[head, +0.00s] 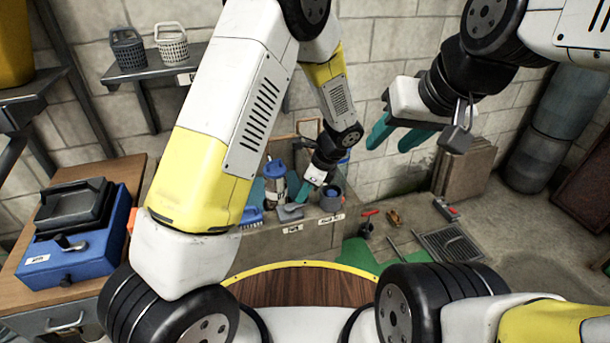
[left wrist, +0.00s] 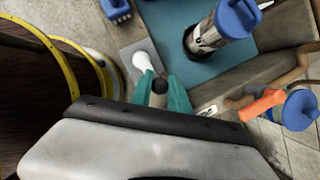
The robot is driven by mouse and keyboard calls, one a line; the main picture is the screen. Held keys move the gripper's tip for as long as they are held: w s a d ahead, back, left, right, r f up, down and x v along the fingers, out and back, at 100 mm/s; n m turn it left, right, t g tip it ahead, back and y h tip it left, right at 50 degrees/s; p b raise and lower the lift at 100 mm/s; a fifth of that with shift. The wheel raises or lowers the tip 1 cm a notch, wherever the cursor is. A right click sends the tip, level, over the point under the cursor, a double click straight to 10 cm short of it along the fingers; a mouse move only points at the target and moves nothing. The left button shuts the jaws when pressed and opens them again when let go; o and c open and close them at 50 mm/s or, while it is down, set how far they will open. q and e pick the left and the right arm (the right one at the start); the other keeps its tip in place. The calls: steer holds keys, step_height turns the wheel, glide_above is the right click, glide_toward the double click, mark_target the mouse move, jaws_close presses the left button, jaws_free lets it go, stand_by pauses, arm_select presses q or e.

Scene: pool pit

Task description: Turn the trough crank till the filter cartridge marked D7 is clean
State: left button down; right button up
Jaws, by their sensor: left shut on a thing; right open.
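My left gripper (head: 306,190) is low over the stone bench. I cannot tell whether this is the trough crank. No D7 mark is readable, so the cartridge is not identified. My right gripper (head: 397,132) is open and empty in the air.
A blue brush (head: 252,216) and a grey cup (head: 330,199) are on the bench. A blue box with a dark lid (head: 75,245) sits on the wooden table at left. Baskets (head: 128,48) stand on a wall shelf. A drain grate (head: 448,243) and loose tools lie on the floor at right.

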arm_select(q)
steer(key=n, duration=0.1)
steer(key=w+n+g, duration=0.1)
steer(key=n, duration=0.1)
steer(key=a+n, duration=0.1)
steer(key=shift+w+g, duration=0.35)
steer(key=shift+g, duration=0.05)
steer(key=shift+w+a+n+g+h, duration=0.15)
steer(key=shift+a+n+g+h, duration=0.4)
steer(key=shift+n, duration=1.5)
steer(key=shift+w+a+n+g+h, duration=0.15)
steer(key=shift+a+n+g, duration=0.7)
steer(key=shift+n, duration=1.15)
steer(key=shift+w+a+n+g+h, duration=0.3)
steer(key=shift+a+n, duration=0.7)
steer(key=shift+n, duration=1.05)
steer(key=shift+s, duration=0.15)
steer(key=c, duration=1.3)
jaws_free()
steer(key=shift+o, duration=0.2)
